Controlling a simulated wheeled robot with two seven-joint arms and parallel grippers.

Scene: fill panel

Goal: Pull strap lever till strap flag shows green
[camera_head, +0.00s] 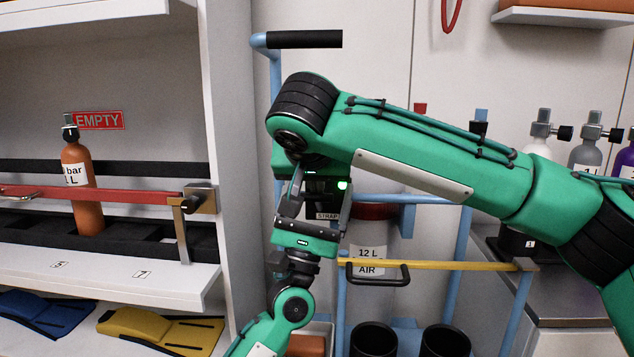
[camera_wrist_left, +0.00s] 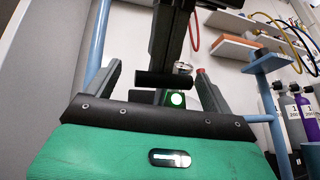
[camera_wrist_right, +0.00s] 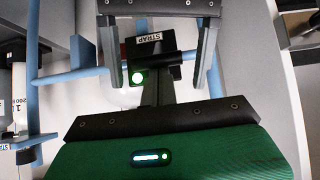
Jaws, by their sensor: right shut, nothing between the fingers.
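The strap box, a dark block with a STRAP label (camera_head: 327,216), sits on the blue trolley frame; the label also shows in the right wrist view (camera_wrist_right: 150,38). My right gripper (camera_wrist_right: 158,88) comes from above, shut and empty, close to the box.
A 12 L AIR cylinder (camera_head: 368,260) stands behind the trolley's yellow bar (camera_head: 440,265). Several bottles stand at right. The trolley's black handle (camera_head: 305,39) is above.

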